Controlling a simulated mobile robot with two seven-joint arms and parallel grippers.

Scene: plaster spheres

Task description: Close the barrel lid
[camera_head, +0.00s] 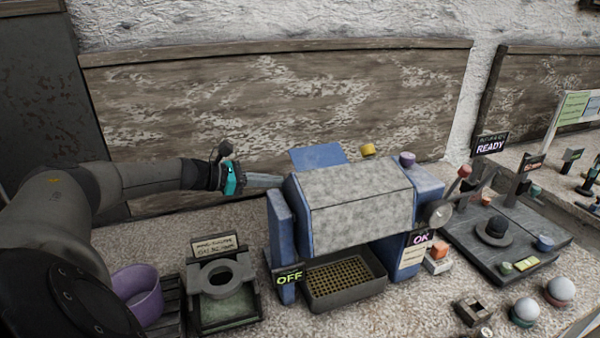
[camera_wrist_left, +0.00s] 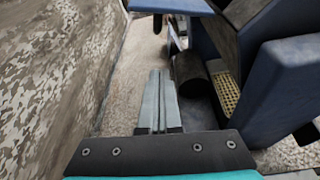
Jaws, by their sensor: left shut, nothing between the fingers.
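The grey speckled barrel (camera_head: 360,203) lies on its side between two blue uprights, a left one (camera_head: 282,235) and a right one (camera_head: 425,190). A flat blue panel (camera_head: 318,155) sticks up behind the barrel's top left; it may be the lid standing open, but I cannot tell for sure. My left gripper (camera_head: 280,181) is shut and empty, pointing right behind the left upright near the barrel's back left. In the left wrist view its fingers (camera_wrist_left: 158,85) lie together beside a dark cylinder (camera_wrist_left: 188,75), with a blue upright (camera_wrist_left: 285,90) to the right. My right gripper is out of view.
A mesh tray (camera_head: 345,278) sits under the barrel. A purple bucket (camera_head: 140,292) and a grey ring holder (camera_head: 220,280) stand to the left. A dark board with a black knob (camera_head: 494,230) lies to the right. A wooden panel (camera_head: 270,110) closes off the back.

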